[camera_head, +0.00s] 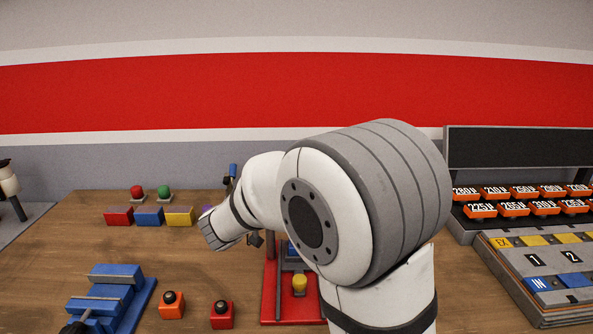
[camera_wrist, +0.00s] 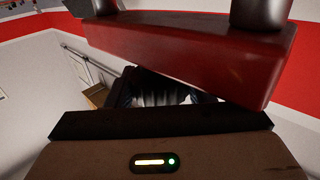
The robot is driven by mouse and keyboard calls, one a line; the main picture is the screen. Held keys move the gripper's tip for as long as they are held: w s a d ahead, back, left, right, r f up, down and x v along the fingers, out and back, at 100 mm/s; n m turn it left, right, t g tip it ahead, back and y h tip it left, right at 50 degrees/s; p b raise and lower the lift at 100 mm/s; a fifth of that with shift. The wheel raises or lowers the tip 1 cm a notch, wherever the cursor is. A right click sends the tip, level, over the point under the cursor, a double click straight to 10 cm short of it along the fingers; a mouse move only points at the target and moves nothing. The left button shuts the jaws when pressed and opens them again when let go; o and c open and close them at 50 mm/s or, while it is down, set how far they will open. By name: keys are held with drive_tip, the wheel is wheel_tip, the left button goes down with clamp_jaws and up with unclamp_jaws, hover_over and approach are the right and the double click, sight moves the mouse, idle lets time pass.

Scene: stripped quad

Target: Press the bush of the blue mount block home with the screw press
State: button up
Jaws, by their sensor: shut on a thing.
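The screw press stands behind my arm, with its red base (camera_head: 270,303) and a grey upright visible in the head view. A blue block (camera_head: 292,252) shows partly inside the press; my arm hides much of it, and its bush cannot be made out. A yellow knob-like piece (camera_head: 300,284) is at the front of the base. My gripper (camera_head: 255,240) is largely hidden, at the press's left side. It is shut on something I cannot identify. In the wrist view a red beam (camera_wrist: 190,52) crosses close above the dark jaw edge (camera_wrist: 160,123).
A blue vise (camera_head: 118,272) stands front left. An orange block (camera_head: 172,311) and a red block (camera_head: 222,321) with black tops sit between it and the press. Red, blue (camera_head: 149,217) and yellow blocks line the back. Racks (camera_head: 470,228) stand at right.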

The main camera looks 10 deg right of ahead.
drive_tip(key=m+g+h+p, duration=0.1)
drive_tip(key=m+g+p, duration=0.1)
drive_tip(key=g, duration=0.2)
drive_tip(key=m+g+h+p, duration=0.2)
drive_tip(key=m+g, duration=0.1)
drive_tip(key=g, duration=0.1)
drive_tip(key=shift+w+r+m, duration=0.1)
drive_tip(key=shift+r+m, duration=0.1)
drive_tip(key=shift+m, duration=0.1)
drive_tip(key=m+g+p, duration=0.3)
drive_tip(key=g, duration=0.2)
drive_tip(key=shift+m+g+p, duration=0.4)
drive_tip(key=shift+g+p, duration=0.05)
drive_tip(key=shift+g, duration=0.15)
drive_tip(key=shift+f+g, duration=0.15)
drive_tip(key=shift+g, duration=0.15)
drive_tip(key=o, duration=1)
drive_tip(key=shift+p, duration=0.35)
